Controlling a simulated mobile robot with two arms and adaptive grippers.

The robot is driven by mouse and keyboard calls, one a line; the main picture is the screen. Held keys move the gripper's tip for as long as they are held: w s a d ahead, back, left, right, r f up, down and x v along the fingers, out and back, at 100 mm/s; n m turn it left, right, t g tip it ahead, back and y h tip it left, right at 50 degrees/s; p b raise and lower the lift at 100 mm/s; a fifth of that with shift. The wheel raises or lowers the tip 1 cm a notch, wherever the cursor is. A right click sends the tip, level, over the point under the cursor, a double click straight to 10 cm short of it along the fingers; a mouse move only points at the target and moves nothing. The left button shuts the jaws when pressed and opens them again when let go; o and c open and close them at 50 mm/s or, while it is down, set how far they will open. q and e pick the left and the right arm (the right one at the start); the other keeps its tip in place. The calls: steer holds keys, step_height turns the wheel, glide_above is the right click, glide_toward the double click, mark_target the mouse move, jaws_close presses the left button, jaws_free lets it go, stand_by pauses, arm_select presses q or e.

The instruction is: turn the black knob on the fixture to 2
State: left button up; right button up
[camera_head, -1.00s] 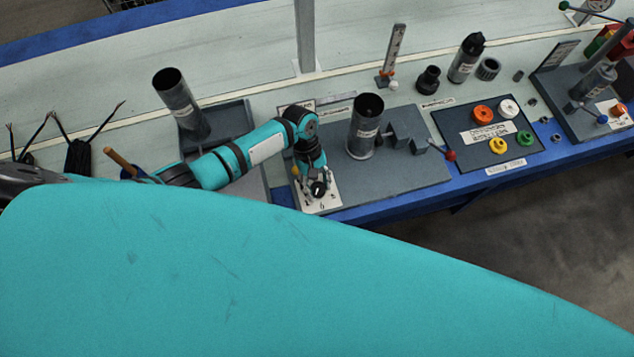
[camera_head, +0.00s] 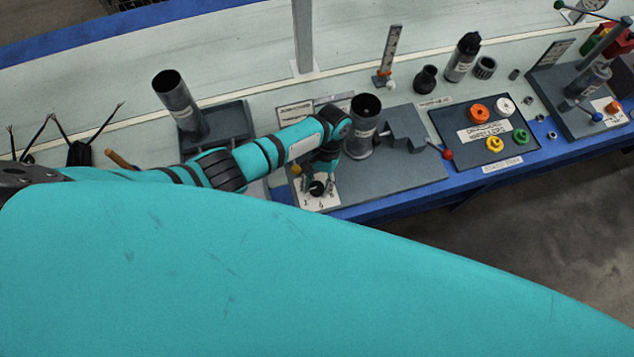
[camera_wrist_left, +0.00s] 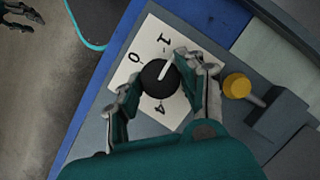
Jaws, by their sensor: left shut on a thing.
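The black knob (camera_wrist_left: 158,80) sits on a white dial plate (camera_wrist_left: 126,69) on the fixture. Its white pointer line points to the upper right in the left wrist view, past the 1. The marks 0, 1 and 4 show; the right-hand finger covers part of the plate and I see no 2. My left gripper (camera_wrist_left: 157,71) is shut on the knob, one finger at each side. In the head view the knob (camera_head: 316,188) shows small beneath my left gripper (camera_head: 319,184). Grey finger-like parts, likely my right gripper (camera_wrist_left: 20,14), are cut off at the wrist view's top left corner.
A yellow knob (camera_wrist_left: 237,85) stands close beside the right-hand finger. A grey upright tube (camera_head: 362,128) stands on the fixture base, just right of my wrist. A red-tipped lever (camera_head: 446,154) and a board of coloured rings (camera_head: 460,150) lie farther right.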

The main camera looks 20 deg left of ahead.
arm_select(q)
steer(key=m+y, duration=0.1)
steer(key=m, duration=0.2)
steer(key=shift+d+r+m+p, duration=0.1)
steer(key=shift+m+p, duration=0.2)
steer(key=shift+m+t+y+p, duration=0.35)
steer(key=shift+m+t+y, duration=0.25)
steer(key=shift+m, duration=0.9)
steer(key=o, duration=1.1)
steer(key=shift+o, duration=0.2)
steer(key=shift+r, duration=0.1)
steer(key=v, duration=1.1)
steer(key=shift+d+r, duration=0.2)
steer(key=shift+r, duration=0.05)
